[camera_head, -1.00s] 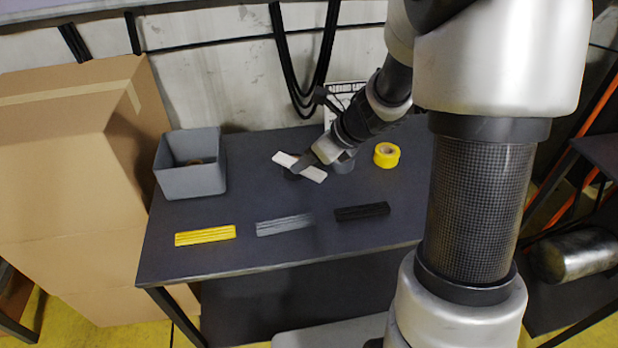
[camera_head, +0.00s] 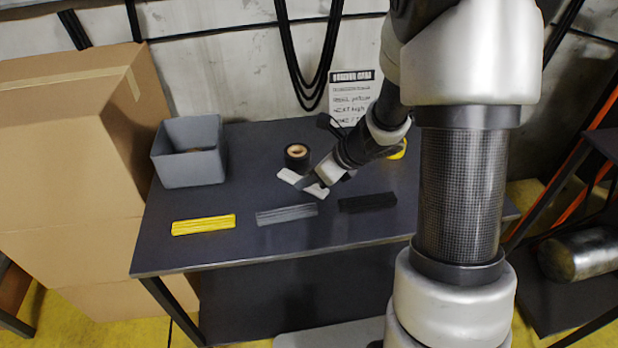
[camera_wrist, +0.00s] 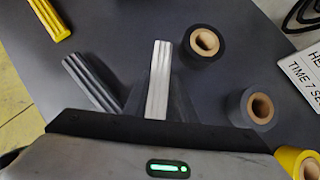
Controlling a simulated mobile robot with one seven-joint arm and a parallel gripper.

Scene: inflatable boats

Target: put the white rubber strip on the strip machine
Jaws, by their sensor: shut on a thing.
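The white rubber strip (camera_head: 290,177) is held in my gripper (camera_head: 312,186), above the dark table behind the grey strip. In the wrist view the white strip (camera_wrist: 159,80) shows between the fingers, its near end hidden by the gripper body. My gripper is shut on it. On the table a yellow strip (camera_head: 204,225), a grey strip (camera_head: 287,214) and a black strip (camera_head: 367,202) lie in a row near the front. I cannot tell which thing is the strip machine.
A black tape roll (camera_head: 297,157) stands behind the gripper, and a yellow roll (camera_head: 398,149) is partly hidden by my arm. A grey bin (camera_head: 188,170) is at the back left. A printed sign (camera_head: 350,95) stands at the back. The table's front left (camera_head: 165,255) is clear.

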